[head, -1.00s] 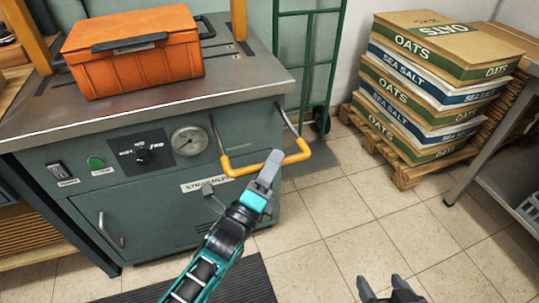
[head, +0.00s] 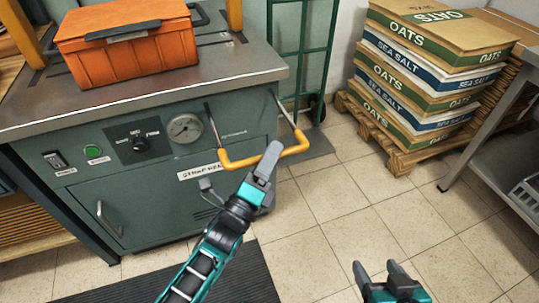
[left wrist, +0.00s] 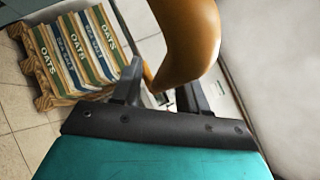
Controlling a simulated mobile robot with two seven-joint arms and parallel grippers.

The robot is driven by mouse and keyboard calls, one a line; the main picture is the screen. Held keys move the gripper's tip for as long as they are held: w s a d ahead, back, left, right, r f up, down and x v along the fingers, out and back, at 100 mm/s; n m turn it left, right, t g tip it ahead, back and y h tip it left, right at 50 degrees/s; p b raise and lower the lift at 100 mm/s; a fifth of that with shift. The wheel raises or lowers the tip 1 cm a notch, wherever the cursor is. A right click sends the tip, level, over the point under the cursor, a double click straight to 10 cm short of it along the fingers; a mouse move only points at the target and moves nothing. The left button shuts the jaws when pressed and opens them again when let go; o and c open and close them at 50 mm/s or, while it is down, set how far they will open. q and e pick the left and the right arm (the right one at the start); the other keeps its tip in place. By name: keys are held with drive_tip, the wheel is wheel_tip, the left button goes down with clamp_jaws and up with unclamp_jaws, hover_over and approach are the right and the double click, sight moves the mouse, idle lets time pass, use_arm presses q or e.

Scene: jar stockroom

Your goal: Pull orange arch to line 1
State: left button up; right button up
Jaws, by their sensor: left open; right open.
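An orange U-shaped bar (head: 238,163) on two grey metal arms sticks out from the front right of the green machine (head: 140,190). Two orange uprights, the left one (head: 18,32) and the right one (head: 234,14), rise from the machine's top; their upper part is out of view. My left gripper (head: 266,162) is open at the right part of the bar. In the left wrist view the bar (left wrist: 186,38) passes between the open fingers (left wrist: 160,95); I cannot tell if they touch it. My right gripper (head: 378,272) is open and empty, low over the floor. I see no readable line 1.
An orange toolbox (head: 130,50) sits on the machine's metal top. A green hand truck (head: 300,50) stands behind it. Stacked oats and sea salt sacks (head: 430,65) lie on a pallet (head: 385,145). A grey shelf (head: 500,130) is at right. The tiled floor between is free.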

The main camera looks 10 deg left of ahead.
use_arm(q)
drive_tip(key=v, duration=1.3)
drive_tip(key=shift+p, duration=0.4)
use_arm(e)
drive_tip(key=shift+d+r, duration=0.2)
use_arm(q)
drive_tip(key=shift+w+d, duration=0.1)
use_arm(e)
drive_tip(key=shift+a, duration=0.1)
use_arm(q)
drive_tip(key=s+f+n+g+y, duration=0.25)
drive_tip(key=n+g, duration=0.25)
drive_tip(key=n, duration=0.7)
drive_tip(key=s+f+n+g+y, duration=0.1)
drive_tip(key=f+n+g, duration=0.35)
drive_tip(key=n, duration=0.75)
drive_tip(key=s+a+r+g+y+p, duration=0.1)
drive_tip(key=a+r+p, duration=0.2)
drive_tip(key=r+p, duration=0.9)
drive_tip(key=p, duration=0.3)
drive_tip(key=shift+s+a+r, duration=0.3)
use_arm(e)
drive_tip(key=s+d+r, duration=0.1)
drive_tip(key=d+r, duration=0.2)
drive_tip(key=r, duration=0.8)
drive_tip(key=shift+s+r+h, duration=0.15)
drive_tip(key=shift+s+h, duration=0.1)
drive_tip(key=shift+h, duration=0.15)
